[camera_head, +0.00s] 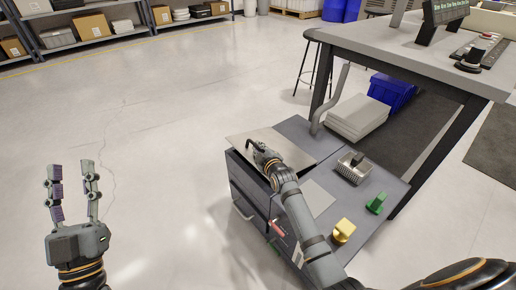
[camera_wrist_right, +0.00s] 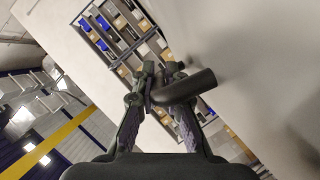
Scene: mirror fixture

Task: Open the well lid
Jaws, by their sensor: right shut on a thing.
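The well lid (camera_head: 290,150) is a flat light-grey metal plate on top of the dark grey cabinet (camera_head: 384,178). A dark gap shows under its near left edge, so it looks raised there. My right gripper (camera_head: 258,149) is over the lid and shut on its dark handle. In the right wrist view the handle (camera_wrist_right: 190,88) is a dark bar between the fingertips of my right gripper (camera_wrist_right: 162,82). My left gripper (camera_head: 71,167) is open and empty over bare floor at the left, away from the cabinet.
A metal basket (camera_head: 353,168), a green piece (camera_head: 376,203) and a yellow piece (camera_head: 343,231) stand on the cabinet top. A grey curved pipe (camera_head: 319,117) rises at its back. A workbench (camera_head: 400,55) stands behind right. The left floor is clear.

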